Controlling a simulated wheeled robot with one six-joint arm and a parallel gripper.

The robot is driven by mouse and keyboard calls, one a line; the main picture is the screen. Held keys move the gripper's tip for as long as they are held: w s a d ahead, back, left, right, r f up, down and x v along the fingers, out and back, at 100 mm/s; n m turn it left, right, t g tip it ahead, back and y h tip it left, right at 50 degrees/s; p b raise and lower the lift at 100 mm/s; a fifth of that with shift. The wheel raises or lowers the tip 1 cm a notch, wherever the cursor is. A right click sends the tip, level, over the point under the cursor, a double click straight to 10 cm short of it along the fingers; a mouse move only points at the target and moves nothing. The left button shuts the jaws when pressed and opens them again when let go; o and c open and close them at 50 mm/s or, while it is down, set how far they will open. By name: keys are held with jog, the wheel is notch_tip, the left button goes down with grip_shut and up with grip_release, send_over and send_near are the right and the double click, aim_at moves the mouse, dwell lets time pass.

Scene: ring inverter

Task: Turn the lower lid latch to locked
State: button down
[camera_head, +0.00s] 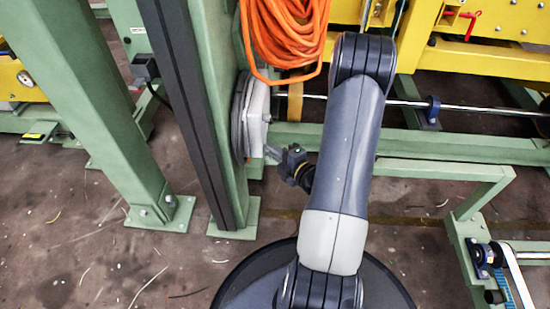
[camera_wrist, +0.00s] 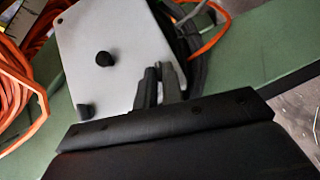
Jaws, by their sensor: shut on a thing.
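A pale grey box lid (camera_wrist: 128,35) fills the upper middle of the wrist view. It carries a round black knob (camera_wrist: 104,58) and a small black latch (camera_wrist: 84,110) near its lower left corner. In the head view the box (camera_head: 257,115) sits on the side of a green post. My gripper (camera_wrist: 160,84) is at the lid's lower right edge, its two fingers close together. It is shut on what appears to be the lower lid latch, which the fingers hide. In the head view my gripper (camera_head: 272,153) reaches the bottom of the box; its latch setting cannot be read.
Coiled orange cable (camera_head: 285,35) hangs just above the box, and also shows at the left of the wrist view (camera_wrist: 15,85). Dark and orange cables (camera_wrist: 205,35) run beside the lid. A green post (camera_head: 222,130) and a horizontal green beam (camera_head: 410,145) are close by.

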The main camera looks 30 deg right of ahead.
jog(key=shift+a+f+n+t+b, duration=0.1)
jog(key=shift+f+n+t+b, duration=0.2)
jog(key=shift+n+t, duration=0.5)
jog(key=shift+r, duration=0.1)
jog(key=c, duration=1.5)
grip_release()
jog(key=shift+c, duration=0.2)
jog(key=shift+r, duration=0.1)
